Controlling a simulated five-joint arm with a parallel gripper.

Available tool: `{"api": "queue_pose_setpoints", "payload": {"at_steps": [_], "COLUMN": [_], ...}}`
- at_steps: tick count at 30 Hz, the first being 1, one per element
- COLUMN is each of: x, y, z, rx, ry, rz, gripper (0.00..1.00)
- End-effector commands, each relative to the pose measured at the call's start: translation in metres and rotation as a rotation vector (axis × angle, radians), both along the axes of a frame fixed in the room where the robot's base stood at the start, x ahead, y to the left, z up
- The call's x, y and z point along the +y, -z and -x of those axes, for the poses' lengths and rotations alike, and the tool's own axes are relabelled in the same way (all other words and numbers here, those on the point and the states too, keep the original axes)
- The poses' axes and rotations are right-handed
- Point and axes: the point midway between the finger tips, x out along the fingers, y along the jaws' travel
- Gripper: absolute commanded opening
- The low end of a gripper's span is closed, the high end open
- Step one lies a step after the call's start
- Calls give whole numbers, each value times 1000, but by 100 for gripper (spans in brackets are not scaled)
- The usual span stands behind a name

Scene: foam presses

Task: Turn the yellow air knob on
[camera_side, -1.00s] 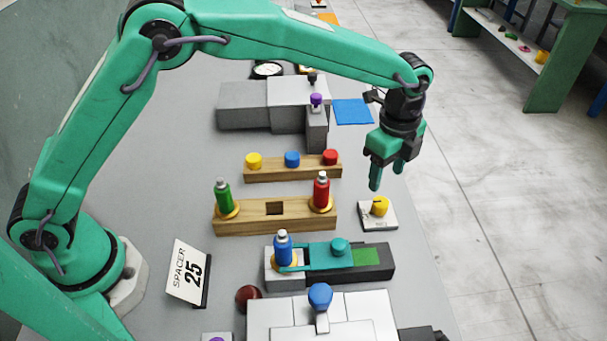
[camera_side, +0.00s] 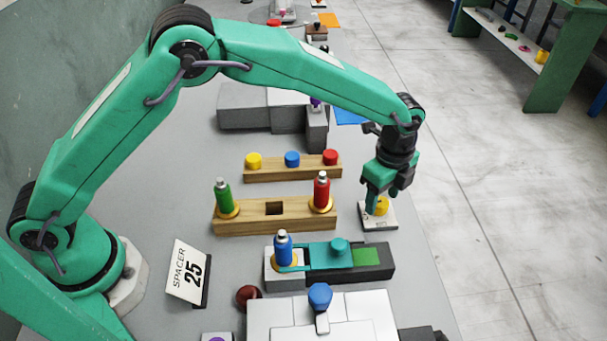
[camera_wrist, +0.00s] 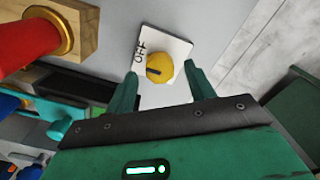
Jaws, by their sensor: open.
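The yellow air knob (camera_side: 382,205) sits on a small white plate (camera_side: 385,223) near the right edge of the table. In the wrist view the knob (camera_wrist: 159,68) is round with a dark pointer line, and the plate (camera_wrist: 178,50) bears dark lettering that looks like "OFF" beside it. My gripper (camera_side: 379,203) points down at the knob, with its fingers partly in front of it in the side view. In the wrist view my gripper (camera_wrist: 158,80) is open, one green finger on each side of the knob, with gaps between them and it.
A wooden rack (camera_side: 285,218) with a green bottle (camera_side: 223,195) and a red bottle (camera_side: 321,190) stands left of the knob. A teal slide fixture (camera_side: 330,257) with a blue bottle (camera_side: 283,247) is in front. A wooden block (camera_side: 270,174) with coloured buttons is behind. The table's right edge is close.

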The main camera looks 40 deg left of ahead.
Motion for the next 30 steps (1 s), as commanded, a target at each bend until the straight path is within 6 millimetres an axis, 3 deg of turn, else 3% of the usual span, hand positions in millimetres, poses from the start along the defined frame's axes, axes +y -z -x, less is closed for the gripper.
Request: {"api": "queue_pose_setpoints", "payload": {"at_steps": [6, 14, 21, 30], "x": [0, 0, 0, 0], "y": [12, 13, 13, 13], "z": [0, 0, 0, 0], "rx": [1, 0, 0, 1], "ry": [0, 0, 0, -19], "rz": [0, 0, 0, 0], "gripper": [54, 54, 9, 9]}}
